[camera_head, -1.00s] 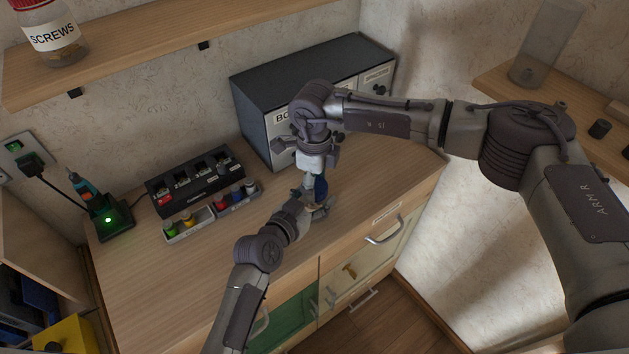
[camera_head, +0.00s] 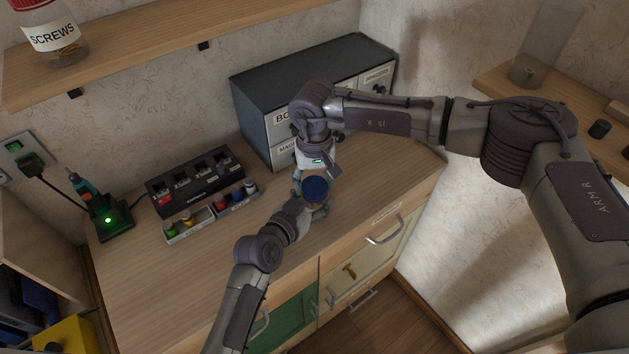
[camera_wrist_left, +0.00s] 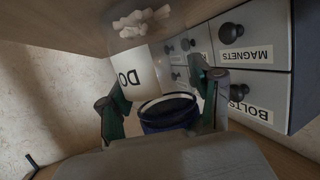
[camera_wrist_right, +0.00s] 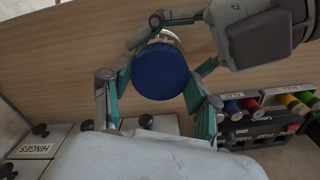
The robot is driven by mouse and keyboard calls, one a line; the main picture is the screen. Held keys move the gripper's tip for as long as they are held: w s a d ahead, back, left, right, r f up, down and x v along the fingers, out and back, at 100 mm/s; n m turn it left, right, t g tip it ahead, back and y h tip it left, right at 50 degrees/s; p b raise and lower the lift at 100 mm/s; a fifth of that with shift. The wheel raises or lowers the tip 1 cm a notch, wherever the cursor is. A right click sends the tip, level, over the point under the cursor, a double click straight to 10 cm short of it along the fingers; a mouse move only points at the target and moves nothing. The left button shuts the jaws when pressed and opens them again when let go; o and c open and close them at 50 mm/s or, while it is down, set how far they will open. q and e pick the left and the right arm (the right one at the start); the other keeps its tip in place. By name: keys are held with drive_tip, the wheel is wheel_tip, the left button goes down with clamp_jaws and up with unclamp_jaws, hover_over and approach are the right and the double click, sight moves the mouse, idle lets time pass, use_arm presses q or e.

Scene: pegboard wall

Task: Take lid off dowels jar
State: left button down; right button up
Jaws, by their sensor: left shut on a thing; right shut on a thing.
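The dowels jar (camera_wrist_left: 138,82) is clear with a white label showing "DO". It looks tilted in the left wrist view, with pale dowels (camera_wrist_left: 140,22) at its far end. Its blue lid (camera_wrist_right: 160,71) faces the right wrist camera; in the head view it (camera_head: 315,188) is round and turned up. My left gripper (camera_wrist_left: 163,112) is shut around the jar near the lid end. My right gripper (camera_wrist_right: 163,92) is shut with its fingers on either side of the lid. I cannot tell whether the lid is seated or loosened. My grippers hide most of the jar in the head view.
A grey drawer cabinet (camera_head: 262,88) stands close behind my grippers. A black battery rack (camera_head: 195,182) and small trays of coloured items (camera_head: 188,222) lie to the left. A charger with a screwdriver (camera_head: 108,215) stands farther left. The front left worktop is clear.

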sight(315, 185)
use_arm(q)
drive_tip(key=shift+s+f, duration=0.1)
drive_tip(key=shift+f, duration=0.1)
use_arm(e)
drive_tip(key=shift+r, duration=0.2)
idle(0.4)
drive_tip(key=shift+r, duration=0.9)
drive_tip(key=shift+r, duration=2)
use_arm(q)
drive_tip(key=shift+c, duration=1.6)
unclamp_jaws()
drive_tip(key=shift+o, duration=1)
drive_tip(key=shift+r, duration=0.1)
